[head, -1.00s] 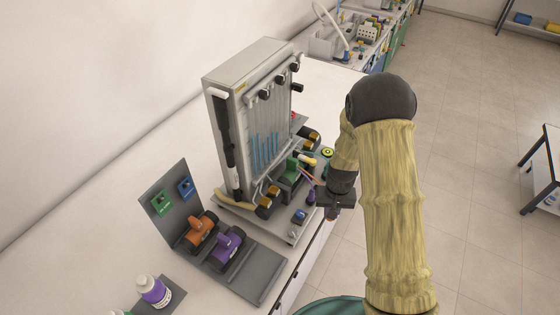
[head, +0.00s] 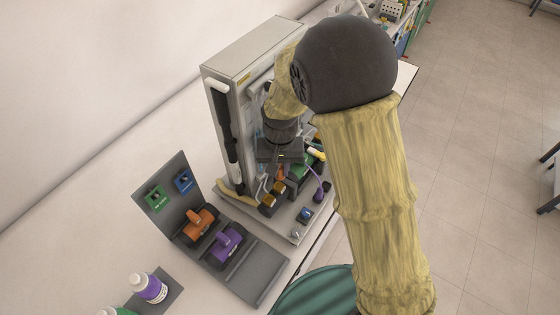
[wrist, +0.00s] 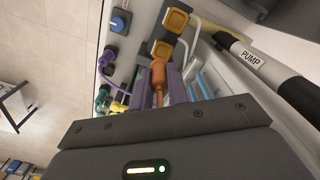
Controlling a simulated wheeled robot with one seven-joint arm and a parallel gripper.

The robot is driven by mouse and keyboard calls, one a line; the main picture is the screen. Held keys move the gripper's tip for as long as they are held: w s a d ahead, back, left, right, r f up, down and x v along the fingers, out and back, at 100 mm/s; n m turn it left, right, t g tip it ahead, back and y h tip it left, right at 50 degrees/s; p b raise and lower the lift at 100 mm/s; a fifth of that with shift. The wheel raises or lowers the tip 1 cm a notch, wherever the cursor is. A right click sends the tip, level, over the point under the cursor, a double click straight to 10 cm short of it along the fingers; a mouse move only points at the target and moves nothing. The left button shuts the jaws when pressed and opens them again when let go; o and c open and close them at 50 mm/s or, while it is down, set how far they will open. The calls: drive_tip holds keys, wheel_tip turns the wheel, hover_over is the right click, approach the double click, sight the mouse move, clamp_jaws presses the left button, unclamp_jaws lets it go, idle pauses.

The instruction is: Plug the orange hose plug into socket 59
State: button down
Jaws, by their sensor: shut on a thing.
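The orange hose plug (wrist: 158,74) is between the two fingers of my gripper (wrist: 158,86) in the wrist view, with an orange hose running back from it. In the head view my gripper (head: 281,160) is in front of the manometer board (head: 250,62), above its base, and a bit of the orange plug (head: 280,173) shows below it. My gripper is shut on the plug. The plug's tip appears to be in free space, though its distance to the panel cannot be told. I cannot read a socket number 59; my gripper and arm cover part of the board.
A dark stand (head: 255,275) holds orange and purple fittings.

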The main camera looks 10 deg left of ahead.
sight(278, 177)
drive_tip(key=shift+a+r, duration=0.2)
drive_tip(key=shift+r, duration=0.15)
drive_tip(key=shift+f, duration=0.1)
drive_tip(key=shift+a+f+b, duration=0.1)
drive_tip(key=shift+f+b, duration=0.75)
drive_tip(key=shift+f, duration=0.1)
drive_tip(key=shift+f+b, duration=0.7)
drive_tip(key=shift+f, duration=0.1)
drive_tip(key=shift+s, duration=0.3)
